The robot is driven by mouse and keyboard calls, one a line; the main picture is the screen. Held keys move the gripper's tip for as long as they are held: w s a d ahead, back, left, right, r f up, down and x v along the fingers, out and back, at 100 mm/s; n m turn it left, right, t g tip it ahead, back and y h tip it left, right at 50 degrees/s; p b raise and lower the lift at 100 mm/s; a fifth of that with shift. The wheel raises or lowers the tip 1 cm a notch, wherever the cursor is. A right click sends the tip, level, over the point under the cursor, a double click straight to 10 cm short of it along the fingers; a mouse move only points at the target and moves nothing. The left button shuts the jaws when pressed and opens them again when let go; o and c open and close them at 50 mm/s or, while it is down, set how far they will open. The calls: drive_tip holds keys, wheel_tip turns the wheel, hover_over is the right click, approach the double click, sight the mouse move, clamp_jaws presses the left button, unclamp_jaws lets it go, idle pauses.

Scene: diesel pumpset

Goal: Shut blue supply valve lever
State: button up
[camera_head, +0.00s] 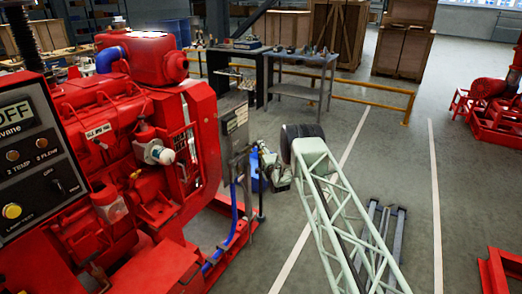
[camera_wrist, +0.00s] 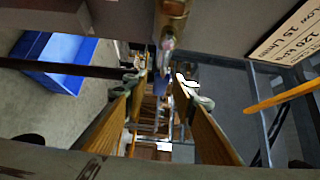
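In the wrist view my gripper (camera_wrist: 159,85) is open, with one orange-padded finger on each side. A brass valve body (camera_wrist: 173,18) hangs at the top centre, ahead of the gap. A narrow blue piece (camera_wrist: 160,84) shows between the fingertips; it may be the blue supply valve lever seen edge-on, but I cannot tell for sure. No finger visibly touches it. In the head view my gripper (camera_head: 278,177) is beside the grey panel post (camera_head: 234,135), and the valve is too small and partly hidden to make out.
A red diesel engine (camera_head: 125,130) stands left of the post. A blue hose (camera_head: 234,218) runs down by the post. A flow label plate (camera_wrist: 290,35) is at the upper right in the wrist view, and a blue bin (camera_wrist: 50,68) at the left.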

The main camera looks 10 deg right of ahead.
clamp_jaws()
